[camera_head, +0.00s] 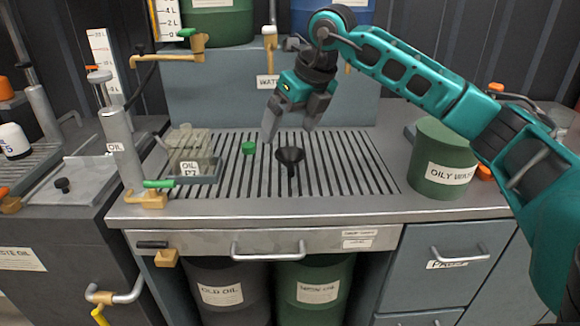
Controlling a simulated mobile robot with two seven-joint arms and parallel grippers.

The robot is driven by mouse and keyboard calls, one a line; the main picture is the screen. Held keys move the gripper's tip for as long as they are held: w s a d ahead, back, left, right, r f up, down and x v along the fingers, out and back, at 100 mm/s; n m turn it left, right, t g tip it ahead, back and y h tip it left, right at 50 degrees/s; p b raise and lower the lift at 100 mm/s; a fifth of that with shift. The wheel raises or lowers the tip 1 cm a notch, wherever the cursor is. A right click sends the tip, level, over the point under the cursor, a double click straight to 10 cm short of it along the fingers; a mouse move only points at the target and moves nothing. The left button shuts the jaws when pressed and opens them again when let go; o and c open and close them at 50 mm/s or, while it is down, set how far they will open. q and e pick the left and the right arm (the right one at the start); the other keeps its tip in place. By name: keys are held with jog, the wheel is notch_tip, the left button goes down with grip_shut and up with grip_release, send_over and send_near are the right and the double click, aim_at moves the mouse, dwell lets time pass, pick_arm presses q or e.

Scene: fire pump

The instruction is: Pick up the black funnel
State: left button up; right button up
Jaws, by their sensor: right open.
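The black funnel (290,156) stands on the slotted metal grate in the middle of the counter, its wide mouth up and a narrow stem below. My right gripper (288,134) comes in from the upper right on a teal arm. Its fingers are spread, point down and hold nothing. They appear above and slightly behind the funnel, apart from it. My left gripper is not in view.
A small green cap (248,147) lies left of the funnel. An oil container in a tray (190,168) stands at the left, beside a grey pump cylinder (121,150). A green oily waste drum (441,160) stands at the right. The grate (345,170) right of the funnel is clear.

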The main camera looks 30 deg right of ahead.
aim_at(289, 153)
jog(key=shift+m+h, duration=0.4)
jog(key=shift+h, duration=0.2)
jog(key=w+d+f, duration=0.1)
jog(key=d+f, duration=0.1)
jog(key=f, duration=0.1)
jog(key=w+d+f+b, duration=0.1)
jog(key=f, duration=0.1)
jog(key=shift+w+f, duration=0.25)
jog(key=shift+w, duration=0.1)
jog(key=x, duration=0.5)
jog(key=shift+w+a+f+b, duration=0.1)
jog(key=shift+w+a+b, duration=0.1)
jog(key=shift+b, duration=0.15)
jog(key=c, duration=1)
